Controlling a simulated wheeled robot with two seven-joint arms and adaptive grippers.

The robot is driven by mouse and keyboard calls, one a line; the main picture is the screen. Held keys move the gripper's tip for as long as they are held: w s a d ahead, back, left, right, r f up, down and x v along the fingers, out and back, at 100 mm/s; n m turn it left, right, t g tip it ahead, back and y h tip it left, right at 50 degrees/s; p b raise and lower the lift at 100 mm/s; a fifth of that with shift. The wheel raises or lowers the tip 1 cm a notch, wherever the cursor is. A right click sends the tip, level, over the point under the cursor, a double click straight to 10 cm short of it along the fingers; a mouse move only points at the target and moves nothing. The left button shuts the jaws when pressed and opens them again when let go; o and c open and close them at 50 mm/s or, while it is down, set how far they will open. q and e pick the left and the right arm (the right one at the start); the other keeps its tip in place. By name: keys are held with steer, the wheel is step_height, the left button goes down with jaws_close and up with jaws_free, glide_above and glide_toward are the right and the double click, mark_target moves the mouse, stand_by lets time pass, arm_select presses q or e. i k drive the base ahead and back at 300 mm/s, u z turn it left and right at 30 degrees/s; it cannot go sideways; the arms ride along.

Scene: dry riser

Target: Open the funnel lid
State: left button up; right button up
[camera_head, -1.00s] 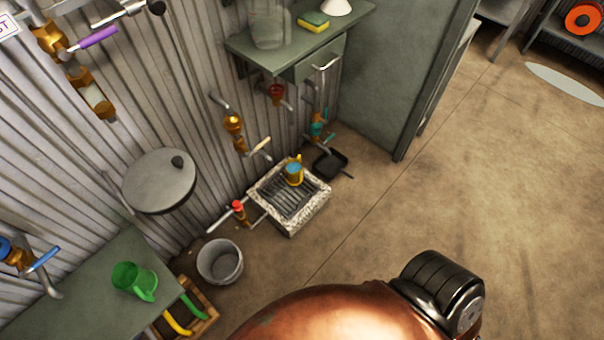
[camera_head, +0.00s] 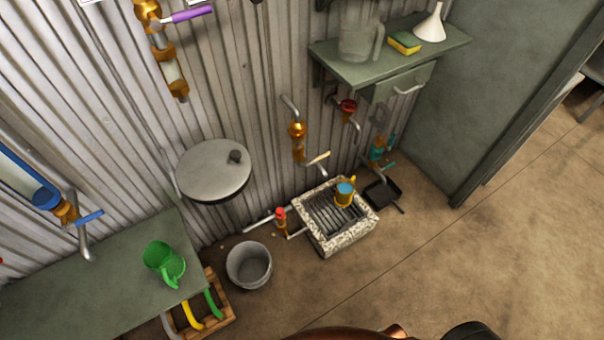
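A round grey metal lid (camera_head: 212,172) with a small black knob (camera_head: 235,157) sits against the corrugated wall, left of centre. It lies flat and looks shut; what is under it is hidden. A white funnel (camera_head: 430,24) stands on the shelf at the upper right, wide end down. Neither of my grippers shows in this view. Only a copper-coloured and black part of my own body shows at the bottom edge.
A green bench (camera_head: 95,278) holds a green mug (camera_head: 163,262). A grey bucket (camera_head: 249,264) and a stone drain basin (camera_head: 343,238) stand on the floor. Brass valves with coloured handles stick out from the wall. The floor at right (camera_head: 500,260) is clear.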

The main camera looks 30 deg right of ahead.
mark_target(210, 170)
steer(key=u, duration=0.5)
steer(key=k, duration=1.05)
steer(key=z, duration=0.75)
steer(key=i, duration=1.5)
steer(key=u, duration=0.4)
